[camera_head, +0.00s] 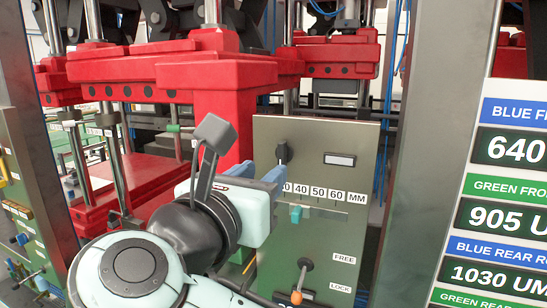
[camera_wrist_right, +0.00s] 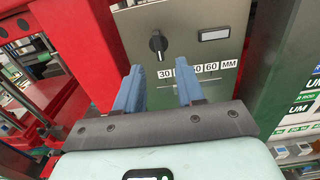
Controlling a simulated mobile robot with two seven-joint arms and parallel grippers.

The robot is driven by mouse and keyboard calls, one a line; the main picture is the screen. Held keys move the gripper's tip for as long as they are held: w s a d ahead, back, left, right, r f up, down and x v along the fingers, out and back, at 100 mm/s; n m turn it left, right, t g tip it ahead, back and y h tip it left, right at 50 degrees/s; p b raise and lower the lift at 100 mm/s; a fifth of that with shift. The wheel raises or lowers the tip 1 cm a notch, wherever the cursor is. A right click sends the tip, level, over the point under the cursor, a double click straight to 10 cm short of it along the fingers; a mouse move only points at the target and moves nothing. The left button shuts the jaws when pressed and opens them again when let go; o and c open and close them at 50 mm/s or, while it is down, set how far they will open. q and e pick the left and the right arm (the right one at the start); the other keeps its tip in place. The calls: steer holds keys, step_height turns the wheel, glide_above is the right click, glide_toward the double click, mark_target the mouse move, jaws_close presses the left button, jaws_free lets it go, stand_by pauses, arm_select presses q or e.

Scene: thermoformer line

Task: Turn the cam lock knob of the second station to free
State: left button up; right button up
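A grey-green station panel (camera_head: 325,240) fills the middle of the head view. Low on it, beside the FREE and LOCK labels (camera_head: 342,272), is a small lever-like control with an orange part (camera_head: 297,297); its lower end runs out of the picture, and I cannot tell its setting. A black knob (camera_head: 282,152) sits higher on the panel, above a number scale; the right wrist view shows it too (camera_wrist_right: 158,42). My right gripper (camera_head: 264,170) has its two blue fingers apart and empty, in front of the panel. The fingers (camera_wrist_right: 159,72) cover part of the scale. My left gripper is out of view.
Red press blocks (camera_head: 175,70) and steel columns stand left of and behind the panel. A teal pointer (camera_head: 295,213) sits below the scale. A grey post (camera_head: 430,130) and a board of coloured settings (camera_head: 510,190) stand at the right.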

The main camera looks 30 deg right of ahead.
mark_target(280, 157)
steer(key=p+x, duration=0.1)
steer(key=x, duration=0.6)
steer(key=shift+w+a, duration=0.1)
steer(key=shift+w, duration=0.05)
jaws_close()
